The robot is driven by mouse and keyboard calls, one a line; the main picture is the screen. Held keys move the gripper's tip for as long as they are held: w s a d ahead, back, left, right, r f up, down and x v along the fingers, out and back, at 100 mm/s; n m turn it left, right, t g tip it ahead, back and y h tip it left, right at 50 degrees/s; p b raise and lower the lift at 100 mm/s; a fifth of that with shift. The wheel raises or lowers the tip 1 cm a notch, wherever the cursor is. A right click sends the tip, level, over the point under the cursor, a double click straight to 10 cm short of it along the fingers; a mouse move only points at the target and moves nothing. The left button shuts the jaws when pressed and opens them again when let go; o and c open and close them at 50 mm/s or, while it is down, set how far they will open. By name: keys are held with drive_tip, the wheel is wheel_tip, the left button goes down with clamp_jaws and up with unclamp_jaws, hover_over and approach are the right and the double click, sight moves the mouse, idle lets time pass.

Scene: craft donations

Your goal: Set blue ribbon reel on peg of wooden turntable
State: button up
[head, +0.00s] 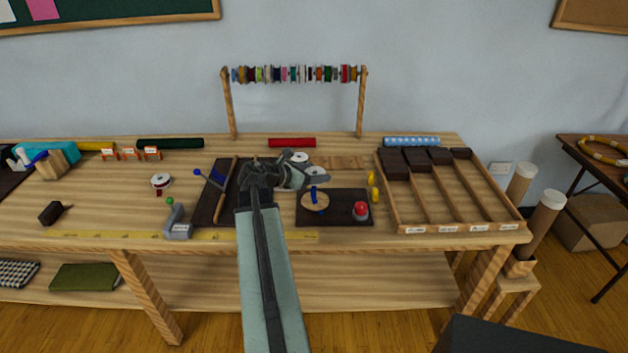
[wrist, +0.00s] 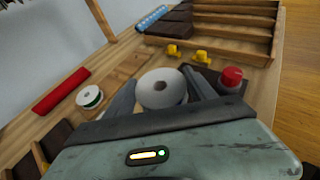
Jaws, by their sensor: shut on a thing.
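My gripper (head: 305,179) is shut on the blue ribbon reel (head: 318,173), whose pale round flange faces up. A blue tail hangs below it, in front of the wooden turntable (head: 317,206). The reel appears above the turntable, with the gripper coming in from its left; the exact gap cannot be told. In the wrist view the reel (wrist: 161,88) shows its white flange and centre hole between the two fingers (wrist: 160,98). The turntable sits on a dark base with a red button (head: 361,208). Its peg cannot be made out.
Another white-flanged reel (head: 299,157) lies behind the gripper. Yellow pieces (head: 374,187) stand right of the base. A divided wooden tray (head: 399,212) lies further right. A grey dispenser (head: 177,222) and a red-tailed reel (head: 161,181) are at left. A reel rack (head: 229,105) stands behind.

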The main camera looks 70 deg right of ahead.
sight(314, 197)
drive_tip(key=shift+f+b, duration=4.2)
drive_tip(key=o, duration=1.4)
drive_tip(key=shift+w+a+r, duration=0.1)
drive_tip(key=shift+a+r, duration=0.05)
drive_tip(key=shift+r, duration=0.05)
drive_tip(key=p+v, duration=0.3)
drive_tip(key=v, duration=0.4)
drive_tip(key=shift+a, duration=0.2)
